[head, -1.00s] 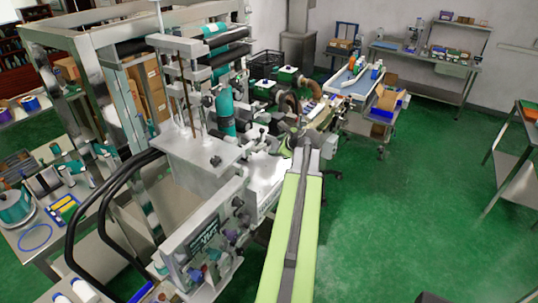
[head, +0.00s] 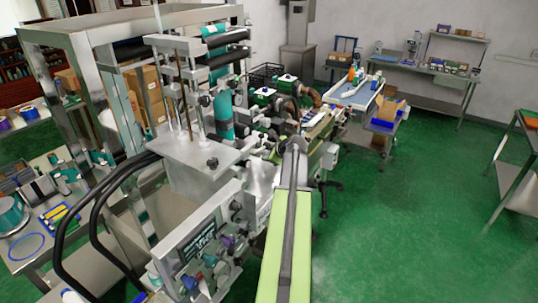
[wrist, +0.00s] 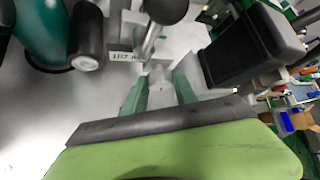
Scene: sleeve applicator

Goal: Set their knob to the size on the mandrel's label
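The sleeve applicator has a front panel (head: 178,247) at lower middle of the head view, with several dark and coloured knobs (head: 236,206). Their settings are too small to read. My gripper shows in the wrist view (wrist: 158,86) as two green fingers, apart, with a pale grey part between or behind them; I cannot tell if they touch it. A small white label (wrist: 123,56) with dark print, not surely readable, is on a pale block just beyond the fingers. In the head view my lime-green arm reaches toward the machine's middle, and the fingertips are hidden. I cannot tell which part is the mandrel.
A black ball-ended lever (wrist: 167,10), a black roller (wrist: 86,38) and a dark box (wrist: 250,45) lie close around my gripper. Black hoses (head: 95,205) loop at the machine's left. Green floor (head: 400,230) is clear to the right, up to a steel table (head: 516,180).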

